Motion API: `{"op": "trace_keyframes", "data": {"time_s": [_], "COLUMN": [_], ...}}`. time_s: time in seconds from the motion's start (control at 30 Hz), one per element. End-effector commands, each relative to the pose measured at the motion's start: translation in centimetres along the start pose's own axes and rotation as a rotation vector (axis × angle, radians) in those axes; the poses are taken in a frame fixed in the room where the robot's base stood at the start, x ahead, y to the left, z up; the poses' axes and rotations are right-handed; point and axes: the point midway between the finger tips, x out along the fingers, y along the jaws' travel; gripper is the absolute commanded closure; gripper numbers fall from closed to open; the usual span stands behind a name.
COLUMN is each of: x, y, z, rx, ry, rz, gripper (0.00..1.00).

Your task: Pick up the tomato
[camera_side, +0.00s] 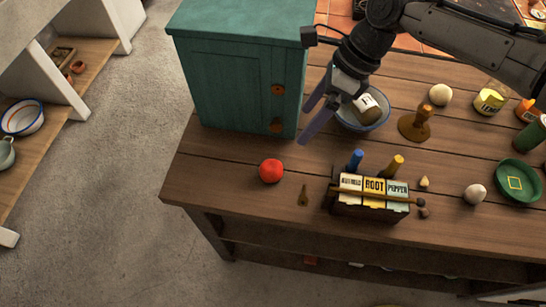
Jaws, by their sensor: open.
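The tomato (271,170) is a round red ball on the wooden table, near its left front edge and in front of the green cabinet. My gripper (308,121) is open, above the table, up and to the right of the tomato and apart from it. Its fingers point down and to the left, beside the cabinet's right front corner.
The green cabinet (225,85) stands at the table's back left. A blue-rimmed bowl (345,123) and a green dish (519,196) are further right. The table left of the tomato is clear.

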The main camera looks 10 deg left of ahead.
Motion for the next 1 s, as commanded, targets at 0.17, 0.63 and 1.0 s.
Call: {"op": "trace_keyframes", "data": {"time_s": [0.17, 0.63, 1.0], "x": [2.5, 9.7, 13.6], "y": [1.2, 1.2, 1.1], "z": [0.4, 0.1, -0.4], "rx": [-0.018, -0.017, -0.018], "ry": [0.017, 0.016, 0.016], "rz": [0.021, 0.019, 0.019], "gripper": [0.05, 0.05, 0.05]}}
